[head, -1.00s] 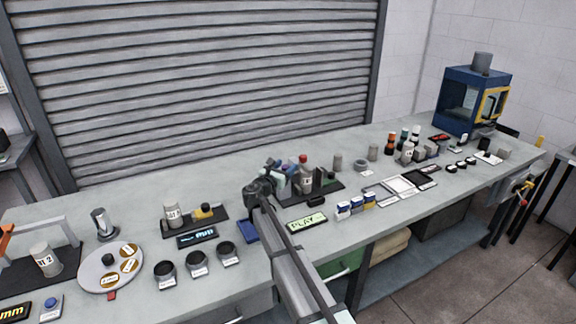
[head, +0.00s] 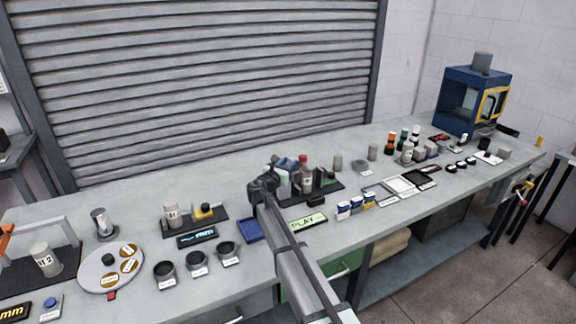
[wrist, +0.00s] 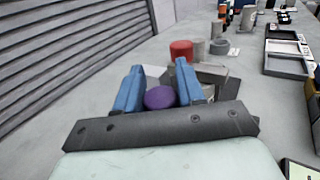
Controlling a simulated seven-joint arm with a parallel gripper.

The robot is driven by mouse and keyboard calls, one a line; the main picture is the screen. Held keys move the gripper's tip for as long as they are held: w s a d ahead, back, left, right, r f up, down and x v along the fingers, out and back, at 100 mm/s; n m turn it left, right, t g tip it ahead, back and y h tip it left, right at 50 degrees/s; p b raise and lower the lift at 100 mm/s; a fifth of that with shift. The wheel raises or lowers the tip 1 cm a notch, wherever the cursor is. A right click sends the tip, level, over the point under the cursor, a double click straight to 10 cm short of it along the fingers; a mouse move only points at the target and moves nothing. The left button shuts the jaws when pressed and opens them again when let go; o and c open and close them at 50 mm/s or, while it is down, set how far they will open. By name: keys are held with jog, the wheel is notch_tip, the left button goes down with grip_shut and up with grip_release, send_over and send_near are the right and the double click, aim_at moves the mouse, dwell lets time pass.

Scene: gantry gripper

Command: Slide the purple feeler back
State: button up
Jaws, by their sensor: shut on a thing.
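The purple feeler (wrist: 160,97) shows in the wrist view as a round purple knob between the two blue fingers of my gripper (wrist: 158,88). The fingers are shut on it. Behind it stands a fixture with grey blocks (wrist: 212,72) and a red-capped post (wrist: 181,50). In the head view my gripper (head: 277,180) is at the left end of this dark fixture base (head: 325,190), and my arm hides the feeler there. A cylinder with a label (head: 307,181) stands on the base under the red cap (head: 303,159).
A display reading PLAY (head: 308,222) lies in front of the fixture, and a blue tray (head: 250,231) lies to its left. Small blue-and-white boxes (head: 355,203) stand to the right. A grey cylinder (head: 338,162) stands behind right. The bench behind my gripper is clear.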

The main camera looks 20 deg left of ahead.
grip_shut()
jog(key=shift+s+a, duration=0.7)
jog(key=shift+s, duration=0.05)
jog(key=o, duration=0.7)
grip_release()
jog(key=s+a, duration=0.2)
jog(key=s, duration=1.1)
jog(key=shift+s+a, duration=0.3)
jog(key=shift+a, duration=0.05)
